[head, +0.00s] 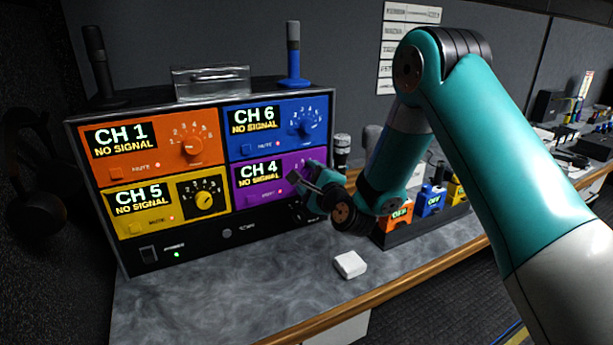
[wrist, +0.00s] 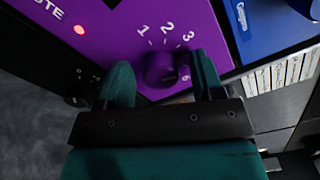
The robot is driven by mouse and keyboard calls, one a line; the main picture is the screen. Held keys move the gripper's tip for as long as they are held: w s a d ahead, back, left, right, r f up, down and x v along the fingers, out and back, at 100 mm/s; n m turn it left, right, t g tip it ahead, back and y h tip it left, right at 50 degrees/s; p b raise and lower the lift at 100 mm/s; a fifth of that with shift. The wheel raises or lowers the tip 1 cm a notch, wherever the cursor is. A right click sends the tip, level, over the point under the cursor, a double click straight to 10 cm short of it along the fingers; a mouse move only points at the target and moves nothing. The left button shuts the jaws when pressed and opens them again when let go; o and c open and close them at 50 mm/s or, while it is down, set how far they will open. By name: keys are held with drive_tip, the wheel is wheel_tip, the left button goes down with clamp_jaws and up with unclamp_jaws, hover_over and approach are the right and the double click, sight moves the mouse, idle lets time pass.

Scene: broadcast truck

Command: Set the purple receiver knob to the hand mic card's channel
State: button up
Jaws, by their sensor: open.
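The purple receiver panel (head: 262,182) is at the lower right of the rack, and its display reads CH 4, NO SIGNAL. In the wrist view its purple knob (wrist: 160,68) sits between my two fingertips, with a visible gap on each side. The numbers 1, 2, 3 and 6 show around the knob; others are hidden, and its pointer is unclear. My gripper (head: 308,183) is open at this panel and hides the knob in the head view. White cards with printed lines (head: 404,50) hang on the wall; their text is too small to read.
The rack also has an orange panel (head: 150,143) at CH 1, a blue panel (head: 277,124) at CH 6 and a yellow panel (head: 160,207) at CH 5. A small white box (head: 350,264) lies on the counter. Coloured units (head: 431,200) stand in a tray right.

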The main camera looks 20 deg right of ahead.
drive_tip(key=c, duration=0.9)
drive_tip(key=shift+n, duration=0.3)
drive_tip(key=shift+f+n+b, duration=0.1)
drive_tip(key=shift+n+b, duration=0.55)
drive_tip(key=shift+n, duration=2.05)
drive_tip(key=o, duration=0.9)
drive_tip(key=shift+a, duration=0.1)
drive_tip(key=shift+c, duration=0.2)
drive_tip(key=shift+o, duration=0.2)
